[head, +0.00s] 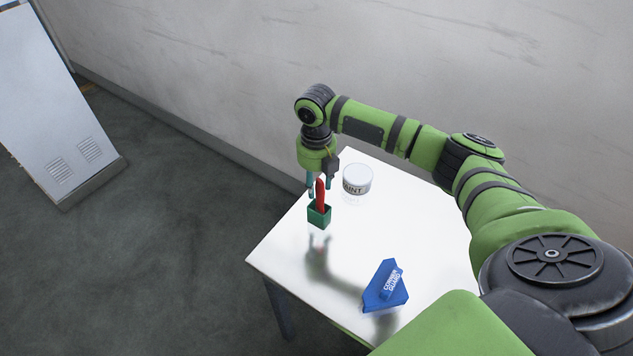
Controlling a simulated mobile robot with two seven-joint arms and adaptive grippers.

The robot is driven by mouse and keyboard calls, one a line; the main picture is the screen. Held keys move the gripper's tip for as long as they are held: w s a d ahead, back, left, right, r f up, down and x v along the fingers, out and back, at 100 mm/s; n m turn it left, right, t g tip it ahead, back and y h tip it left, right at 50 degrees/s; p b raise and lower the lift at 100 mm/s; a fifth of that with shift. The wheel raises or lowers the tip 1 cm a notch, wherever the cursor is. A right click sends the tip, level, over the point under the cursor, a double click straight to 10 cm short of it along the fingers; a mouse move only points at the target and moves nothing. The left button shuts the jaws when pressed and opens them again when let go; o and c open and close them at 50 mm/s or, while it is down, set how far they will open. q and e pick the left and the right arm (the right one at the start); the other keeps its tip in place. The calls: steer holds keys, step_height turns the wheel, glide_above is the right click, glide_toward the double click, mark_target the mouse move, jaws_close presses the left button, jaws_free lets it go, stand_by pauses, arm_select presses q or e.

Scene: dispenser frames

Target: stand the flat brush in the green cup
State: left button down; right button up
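The green cup (319,217) is a small square holder near the left edge of the white table. A red upright piece (320,190), seemingly the flat brush's handle, rises from the cup; its lower end is hidden inside. My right gripper (321,187) points down over the cup, with its teal fingers on either side of the red piece. Whether the fingers touch it cannot be told. My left gripper is not in view.
A blue corner guard (386,287) is on the glossy table (290,255) at the front right. The wall is close behind the table. A grey cabinet (55,110) stands far left.

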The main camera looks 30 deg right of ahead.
step_height(320, 180, up, 12)
steer(key=shift+f+b, duration=0.2)
steer(key=shift+b, duration=1)
steer(key=shift+f, duration=0.1)
